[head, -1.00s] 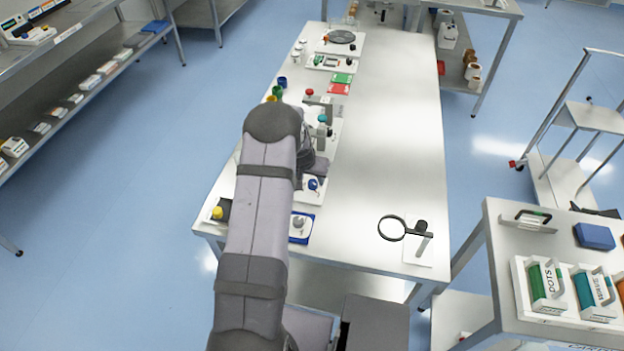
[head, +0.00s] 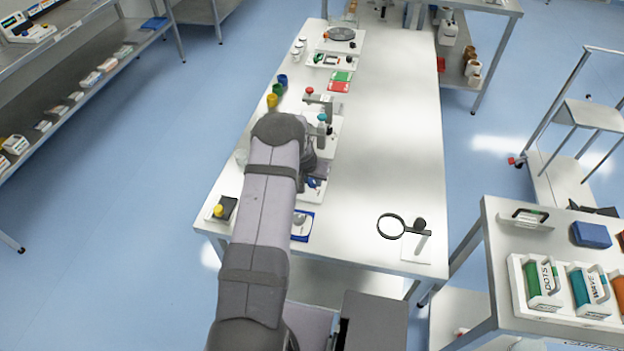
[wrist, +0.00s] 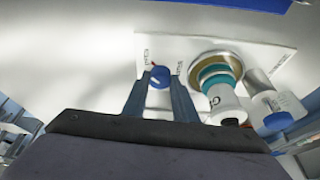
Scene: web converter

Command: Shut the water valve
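A blue knob (wrist: 159,77), which I take to be the water valve, is on a white plate (wrist: 210,48) with small printed marks at each side of the knob. A bit of red shows behind it. My gripper (wrist: 160,90) has its two fingers apart, one on each side of the knob. Whether either finger touches the knob I cannot tell. In the head view the blue knob (head: 313,183) is partly hidden beside my wrist, and my fingers are hidden there.
In the wrist view, a white cylinder with teal rings (wrist: 216,82) and a blue-capped clear cylinder (wrist: 276,112) stand close right of my fingers. In the head view, a yellow knob on a dark base (head: 222,209) and a magnifier (head: 392,227) are nearby. The table's right side is mostly clear.

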